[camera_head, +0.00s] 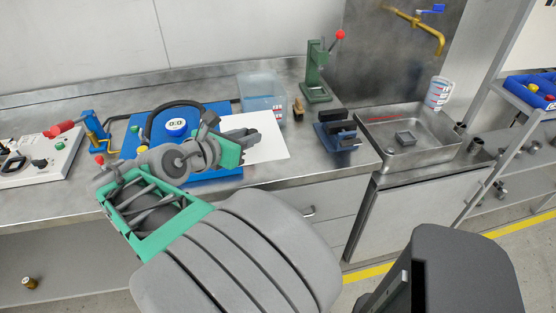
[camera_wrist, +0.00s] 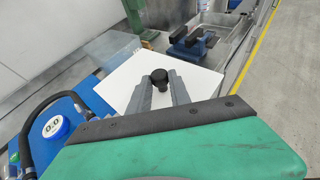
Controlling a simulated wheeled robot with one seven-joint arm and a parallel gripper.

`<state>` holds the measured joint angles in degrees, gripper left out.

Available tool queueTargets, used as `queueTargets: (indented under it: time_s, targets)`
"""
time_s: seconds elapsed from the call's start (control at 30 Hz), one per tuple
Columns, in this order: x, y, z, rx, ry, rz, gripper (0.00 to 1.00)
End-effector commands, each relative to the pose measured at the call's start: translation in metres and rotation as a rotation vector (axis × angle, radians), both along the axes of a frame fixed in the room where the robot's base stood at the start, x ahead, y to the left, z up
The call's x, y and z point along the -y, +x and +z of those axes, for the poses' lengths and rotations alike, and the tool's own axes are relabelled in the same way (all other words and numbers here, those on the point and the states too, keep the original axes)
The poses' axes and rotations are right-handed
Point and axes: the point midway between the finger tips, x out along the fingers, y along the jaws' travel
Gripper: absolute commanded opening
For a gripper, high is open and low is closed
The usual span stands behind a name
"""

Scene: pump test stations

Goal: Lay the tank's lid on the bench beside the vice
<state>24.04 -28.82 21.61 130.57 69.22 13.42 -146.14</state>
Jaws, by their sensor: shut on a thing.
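The tank's lid is a flat white plate (camera_head: 268,148) with a black knob (camera_wrist: 159,75). My gripper (camera_head: 248,137) is shut on the knob, its two fingers on either side of it in the wrist view (camera_wrist: 160,84). The lid is in front of the clear tank (camera_head: 262,88), over the bench and the edge of the blue mat; its height above them is hard to tell. The tank's top looks uncovered. The blue vice (camera_head: 337,130) with dark jaws is right of the lid, and it also shows in the wrist view (camera_wrist: 186,48).
A green press (camera_head: 316,82) with a red knob stands behind the vice. A steel sink (camera_head: 412,125) is to the right. The blue mat (camera_head: 215,181) carries a round gauge (camera_head: 176,125) and black hose. Bare bench (camera_head: 325,166) shows in front of the vice.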

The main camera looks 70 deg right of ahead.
Motion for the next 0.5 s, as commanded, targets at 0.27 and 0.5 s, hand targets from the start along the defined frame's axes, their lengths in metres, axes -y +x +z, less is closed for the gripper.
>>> queueTargets:
  time_s: [0.27,0.5]
  targets:
    - [-0.007,-0.116,-0.011,0.001,-0.001,-0.364,0.0]
    - [0.018,-0.112,-0.028,-0.005,0.001,-0.407,0.0]
